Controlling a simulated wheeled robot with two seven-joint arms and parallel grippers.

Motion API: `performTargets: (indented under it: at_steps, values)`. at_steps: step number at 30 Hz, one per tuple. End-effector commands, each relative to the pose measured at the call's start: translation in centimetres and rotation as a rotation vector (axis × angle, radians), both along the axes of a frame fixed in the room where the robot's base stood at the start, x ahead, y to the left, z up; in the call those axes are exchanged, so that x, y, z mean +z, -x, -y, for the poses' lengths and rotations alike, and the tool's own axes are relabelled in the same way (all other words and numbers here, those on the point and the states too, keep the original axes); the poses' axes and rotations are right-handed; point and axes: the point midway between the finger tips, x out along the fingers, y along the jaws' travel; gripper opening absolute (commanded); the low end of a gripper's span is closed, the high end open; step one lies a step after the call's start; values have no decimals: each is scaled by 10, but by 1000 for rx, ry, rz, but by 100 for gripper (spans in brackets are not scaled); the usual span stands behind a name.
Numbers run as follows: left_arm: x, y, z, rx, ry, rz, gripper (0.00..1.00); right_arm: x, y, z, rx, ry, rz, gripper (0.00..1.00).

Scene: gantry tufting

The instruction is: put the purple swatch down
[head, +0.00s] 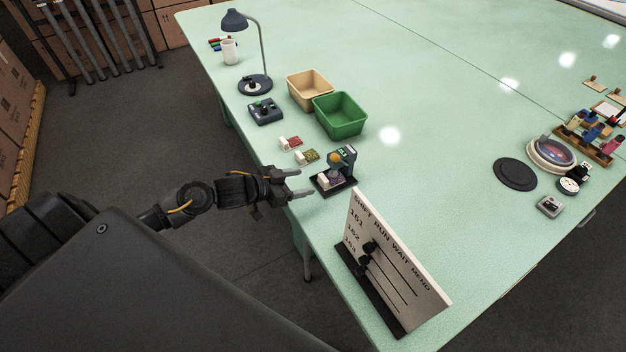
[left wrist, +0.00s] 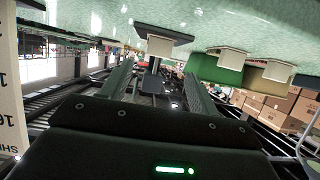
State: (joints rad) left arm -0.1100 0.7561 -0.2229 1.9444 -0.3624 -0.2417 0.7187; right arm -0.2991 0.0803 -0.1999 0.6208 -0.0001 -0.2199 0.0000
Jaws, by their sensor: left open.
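The purple swatch (head: 335,182) lies on the dark base of a small gauge stand (head: 345,164) near the table's left edge, its white tab toward my gripper. My left gripper (head: 302,183) is open and empty, just left of the stand and apart from the swatch. In the left wrist view the open fingers (left wrist: 158,82) point toward the stand's dark base, where a pale block (left wrist: 160,46), probably the swatch's tab, shows between and beyond them. The stand's upright partly covers the swatch in the head view. My right gripper is out of view.
A red swatch (head: 290,143) and a green swatch (head: 307,157) lie behind the stand. Beyond are a green bin (head: 340,116), a tan bin (head: 308,88), a control box (head: 265,111) and a lamp (head: 255,84). A lettered board (head: 392,262) stands in front. The table's middle is clear.

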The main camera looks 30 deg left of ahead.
Motion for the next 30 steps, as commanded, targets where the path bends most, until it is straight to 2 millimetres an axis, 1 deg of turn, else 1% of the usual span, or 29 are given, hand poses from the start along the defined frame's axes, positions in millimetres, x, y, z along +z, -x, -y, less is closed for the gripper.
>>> performTargets:
  at_steps: [1, 3, 9, 13, 30]
  values:
    - [2, 9, -5, -1, -2, -2, 61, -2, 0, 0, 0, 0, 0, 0]
    - [7, 19, -10, -3, -2, -2, 61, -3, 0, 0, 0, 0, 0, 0]
    - [16, 35, -20, -1, -1, -2, 61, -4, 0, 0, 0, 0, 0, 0]
    - [18, 38, -22, -1, 0, 0, 61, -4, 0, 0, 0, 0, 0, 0]
    - [18, 37, -21, -2, 1, 0, 61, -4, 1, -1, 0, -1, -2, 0]
